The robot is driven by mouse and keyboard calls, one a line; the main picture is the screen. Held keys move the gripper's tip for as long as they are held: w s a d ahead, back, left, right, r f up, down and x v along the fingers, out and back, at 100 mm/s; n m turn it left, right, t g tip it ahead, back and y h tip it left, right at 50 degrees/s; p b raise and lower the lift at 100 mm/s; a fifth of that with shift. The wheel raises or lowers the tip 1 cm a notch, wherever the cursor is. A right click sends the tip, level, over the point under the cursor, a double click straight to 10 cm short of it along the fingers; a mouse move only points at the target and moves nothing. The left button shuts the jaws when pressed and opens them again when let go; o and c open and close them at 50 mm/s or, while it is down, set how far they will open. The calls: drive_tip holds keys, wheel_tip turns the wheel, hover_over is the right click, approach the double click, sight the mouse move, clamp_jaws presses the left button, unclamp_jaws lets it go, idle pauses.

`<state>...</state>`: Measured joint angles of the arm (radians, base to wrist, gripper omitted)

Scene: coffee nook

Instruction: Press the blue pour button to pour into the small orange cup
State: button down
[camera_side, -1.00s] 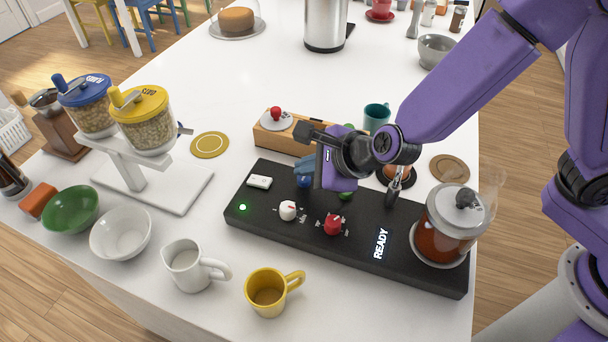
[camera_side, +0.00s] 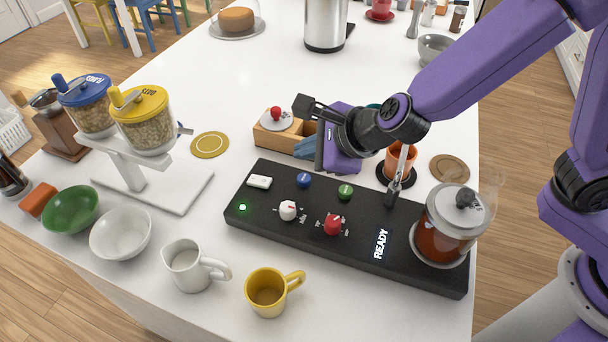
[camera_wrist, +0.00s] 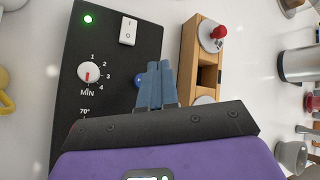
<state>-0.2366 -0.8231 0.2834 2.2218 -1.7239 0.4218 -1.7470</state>
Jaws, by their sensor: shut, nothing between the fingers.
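The black console (camera_side: 262,225) has a blue button (camera_side: 304,180), with a green button (camera_side: 345,192) to its right. In the wrist view the blue button (camera_wrist: 140,81) is partly covered by my blue-grey fingers. My gripper (camera_side: 304,148) is shut and empty, and its fingertips appear behind the blue button in the side view, apart from it. The small orange cup (camera_side: 401,161) stands on a dark round pad behind the console, partly hidden by the metal spout (camera_side: 402,172). Its contents cannot be seen. The display (camera_side: 380,244) reads READY.
A glass jug (camera_side: 443,235) of reddish-brown liquid sits on the console's right end. White and red knobs and a white switch are on its top. A wooden box (camera_side: 268,140) stands behind. A yellow cup (camera_side: 266,292) and white pitcher (camera_side: 188,267) stand in front.

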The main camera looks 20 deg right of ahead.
drive_tip(key=shift+r, duration=0.85)
drive_tip(key=s+d+m+h, duration=0.1)
drive_tip(key=d+m, duration=0.4)
drive_tip(key=m, duration=0.1)
drive_tip(key=s+d+r+m+g+h, duration=0.1)
drive_tip(key=s+d+m, duration=0.1)
drive_tip(key=d+m, duration=0.4)
drive_tip(key=s+d+r+m+h, duration=0.1)
drive_tip(key=s+d+m, duration=0.1)
drive_tip(key=d+m, duration=0.4)
drive_tip(key=shift+m, duration=0.7)
drive_tip(key=s+d+f+m+g, duration=0.1)
drive_tip(key=s+d+m+g, duration=0.2)
drive_tip(key=s+d+m, duration=0.3)
drive_tip(key=s+d+f+m+g, duration=0.1)
drive_tip(key=s+d+m+g, duration=0.3)
drive_tip(key=s+m, duration=0.8)
drive_tip(key=shift+s+d+h, duration=0.25)
drive_tip(key=shift+d+h, duration=0.05)
drive_tip(key=shift+d, duration=0.85)
